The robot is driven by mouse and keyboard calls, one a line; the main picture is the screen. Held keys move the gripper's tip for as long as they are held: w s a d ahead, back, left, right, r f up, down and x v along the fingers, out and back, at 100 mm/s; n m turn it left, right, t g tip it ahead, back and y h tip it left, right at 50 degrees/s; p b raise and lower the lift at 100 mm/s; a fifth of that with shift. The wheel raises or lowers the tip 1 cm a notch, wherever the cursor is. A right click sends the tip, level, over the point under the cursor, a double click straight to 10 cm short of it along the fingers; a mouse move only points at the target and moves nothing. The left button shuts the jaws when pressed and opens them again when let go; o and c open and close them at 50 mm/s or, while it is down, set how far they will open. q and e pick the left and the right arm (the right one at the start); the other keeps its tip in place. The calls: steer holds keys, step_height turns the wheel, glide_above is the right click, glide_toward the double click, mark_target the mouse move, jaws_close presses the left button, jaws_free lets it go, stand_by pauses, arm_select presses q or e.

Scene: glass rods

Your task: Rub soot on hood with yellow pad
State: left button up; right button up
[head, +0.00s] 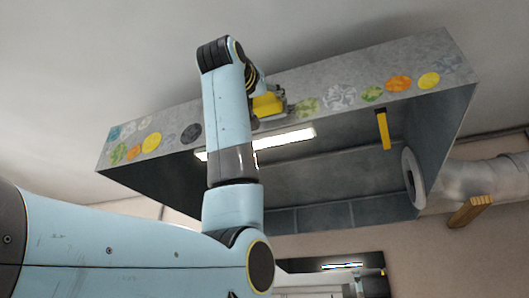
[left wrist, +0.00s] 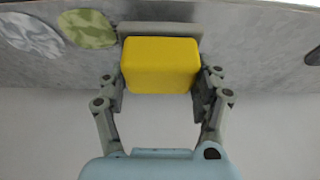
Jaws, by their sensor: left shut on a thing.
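The grey metal hood (head: 290,88) hangs overhead with a row of coloured round patches along its front face. A dark round soot patch (head: 190,133) lies on that face, left of my forearm. It seems to show at the right edge of the left wrist view (left wrist: 314,56). My left gripper (left wrist: 162,82) is shut on the yellow pad (left wrist: 160,65), one finger on each side. In the head view the pad (head: 268,104) is at the hood's front face, right of my forearm. I cannot tell whether it touches the hood. My right gripper is not seen.
A green patch (head: 307,106) is just right of the pad, then a whitish patch (head: 340,97) and orange one (head: 398,83). A yellow bar (head: 383,130) hangs at the hood's opening. A round duct (head: 470,182) runs off right. A lit lamp (head: 286,137) is under the hood.

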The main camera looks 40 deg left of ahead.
mark_target(284, 102)
arm_select(q)
steer(key=shift+w+a, duration=0.2)
steer(key=shift+w, duration=0.7)
steer(key=shift+w+d, duration=0.2)
steer(key=shift+d, duration=0.7)
steer(key=shift+w+d, duration=0.15)
steer(key=shift+d, duration=0.75)
steer(key=shift+w+d, duration=0.25)
steer(key=shift+d, duration=0.3)
steer(key=shift+w+d, duration=0.2)
steer(key=shift+d, duration=0.65)
steer(key=shift+w+d, duration=0.1)
steer(key=shift+d, duration=0.2)
